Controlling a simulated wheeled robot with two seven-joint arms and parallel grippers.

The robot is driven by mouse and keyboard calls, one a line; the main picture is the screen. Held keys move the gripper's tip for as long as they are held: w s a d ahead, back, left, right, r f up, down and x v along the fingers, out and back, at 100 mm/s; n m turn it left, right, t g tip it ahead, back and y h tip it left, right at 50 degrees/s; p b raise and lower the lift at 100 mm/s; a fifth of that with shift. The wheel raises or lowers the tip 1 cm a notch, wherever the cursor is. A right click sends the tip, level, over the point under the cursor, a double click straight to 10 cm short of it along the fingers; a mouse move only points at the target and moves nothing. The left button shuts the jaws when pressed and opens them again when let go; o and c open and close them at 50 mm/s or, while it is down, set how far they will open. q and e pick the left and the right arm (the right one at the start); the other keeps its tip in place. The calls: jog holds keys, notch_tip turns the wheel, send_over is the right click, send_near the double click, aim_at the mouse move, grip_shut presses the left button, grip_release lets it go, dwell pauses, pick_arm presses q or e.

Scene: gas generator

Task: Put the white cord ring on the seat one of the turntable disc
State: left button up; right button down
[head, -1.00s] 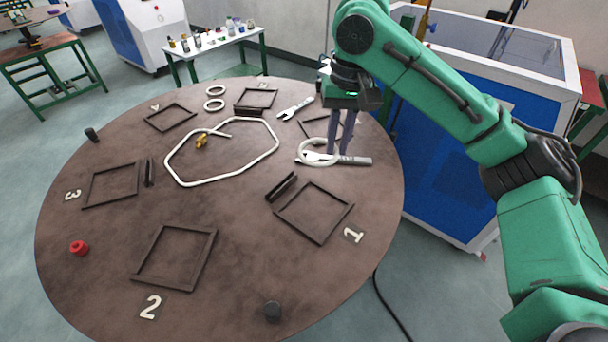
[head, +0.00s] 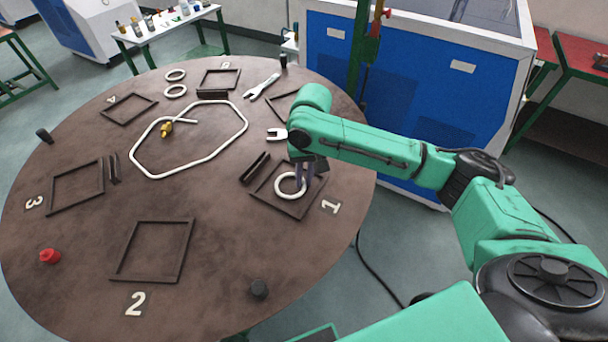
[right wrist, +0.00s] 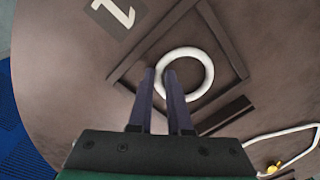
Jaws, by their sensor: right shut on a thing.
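The white cord ring (head: 278,186) is over the square dark frame of seat one (head: 271,206), beside the label 1 (head: 331,207) on the brown turntable disc (head: 225,205). In the right wrist view the fingertips (right wrist: 160,73) pinch one side of the ring (right wrist: 210,76), which appears within the frame's outline (right wrist: 225,42). I cannot tell whether the ring touches the disc. My left gripper is not in view.
Two other white rings (head: 176,91), a wrench (head: 262,87), a bent white tube (head: 190,167) with a brass fitting (head: 166,129) and other empty frames (head: 115,278) lie on the disc. A dark bar holder (head: 254,168) stands beside seat one. A black knob (head: 258,289) is near the front edge.

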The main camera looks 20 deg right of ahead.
jog(key=c, duration=0.9)
grip_release()
jog(key=shift+w+f, duration=0.1)
jog(key=shift+w, duration=0.05)
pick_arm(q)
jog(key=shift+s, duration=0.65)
pick_arm(e)
jog(key=shift+o, duration=0.2)
pick_arm(q)
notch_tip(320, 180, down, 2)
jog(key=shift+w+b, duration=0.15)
jog(key=shift+b, duration=0.8)
pick_arm(e)
notch_tip(320, 180, up, 12)
jog(key=shift+d, duration=0.35)
